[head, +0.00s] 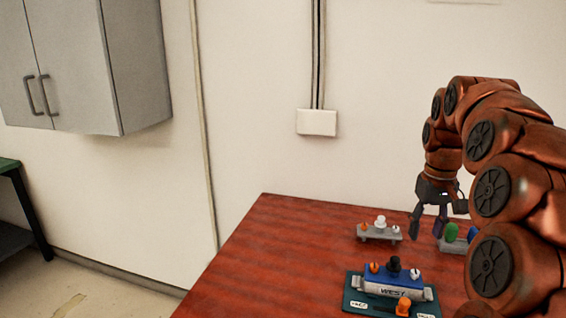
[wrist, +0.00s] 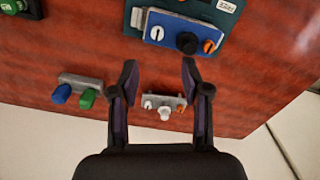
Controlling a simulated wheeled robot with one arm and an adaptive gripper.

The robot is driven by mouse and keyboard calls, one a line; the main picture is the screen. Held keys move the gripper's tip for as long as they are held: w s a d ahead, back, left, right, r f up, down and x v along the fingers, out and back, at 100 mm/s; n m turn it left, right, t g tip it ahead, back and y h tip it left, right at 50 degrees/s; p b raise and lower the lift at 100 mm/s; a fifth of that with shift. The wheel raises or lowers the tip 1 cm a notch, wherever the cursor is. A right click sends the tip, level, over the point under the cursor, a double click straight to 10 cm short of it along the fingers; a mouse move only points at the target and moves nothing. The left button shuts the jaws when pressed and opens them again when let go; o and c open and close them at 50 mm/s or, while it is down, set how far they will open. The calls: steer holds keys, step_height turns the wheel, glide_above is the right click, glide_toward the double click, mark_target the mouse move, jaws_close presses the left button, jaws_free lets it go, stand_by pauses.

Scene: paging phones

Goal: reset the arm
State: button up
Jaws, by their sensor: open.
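My gripper (head: 430,222) hangs fingers down over the red-brown table (head: 252,262) at the right in the head view. In the wrist view my gripper (wrist: 160,75) is open with nothing held. Between its fingers in that view shows a small grey rack (wrist: 165,98) with an orange, a white and another pale knob. The same rack shows in the head view (head: 374,234), left of the gripper. My copper-coloured arm curves down the right side of the head view and covers part of the table.
A blue unit marked WEST (head: 392,280) sits on a dark green base (head: 356,300) at the table's front. A second grey rack (wrist: 80,82) holds a blue and a green piece. A grey cabinet (head: 140,65) hangs on the left wall. The table's left part is clear.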

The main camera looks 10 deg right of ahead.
steer(key=s+a+n+p, duration=0.1)
steer(key=s+a+p, duration=0.1)
steer(key=s+a, duration=0.55)
steer(key=s+a+f+p, duration=0.1)
steer(key=s+a+f, duration=0.1)
steer(key=s+a, duration=0.2)
steer(key=s+a+f+g+p, duration=0.1)
steer(key=s+a, duration=0.3)
steer(key=s, duration=0.7)
steer(key=s+a+f+p, duration=0.2)
steer(key=s+a+f, duration=0.1)
steer(key=s, duration=0.4)
steer(key=shift+s+a+f+g, duration=0.3)
steer(key=shift+a+f+g, duration=0.1)
steer(key=shift+a, duration=0.4)
